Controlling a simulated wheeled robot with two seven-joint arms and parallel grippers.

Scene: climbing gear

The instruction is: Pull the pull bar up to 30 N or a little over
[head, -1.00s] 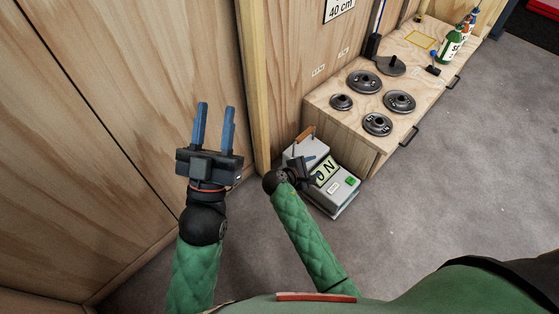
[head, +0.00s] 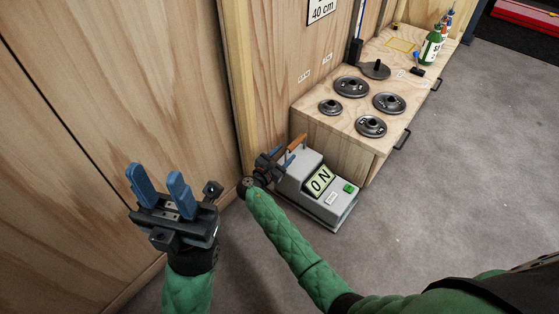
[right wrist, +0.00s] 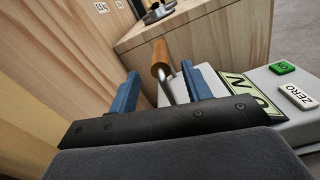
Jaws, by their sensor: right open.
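The pull bar (head: 297,141) is a wooden grip on a metal stem at the back of a grey force gauge (head: 330,204) on the floor. The gauge's display (head: 320,181) reads 0 N. My right gripper (head: 279,157) is open beside the bar. In the right wrist view, the bar (right wrist: 161,57) shows end-on between and beyond the open blue fingers of my right gripper (right wrist: 160,74); I cannot tell whether they touch it. My left gripper (head: 156,176) is open and empty, in front of the wooden wall panel.
A wooden bench (head: 340,122) with several dark weight plates stands behind the gauge. Green (head: 348,188) and white (head: 331,197) buttons are on the gauge. A wooden wall (head: 110,90) and post stand at the left. The grey floor (head: 440,170) at the right is clear.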

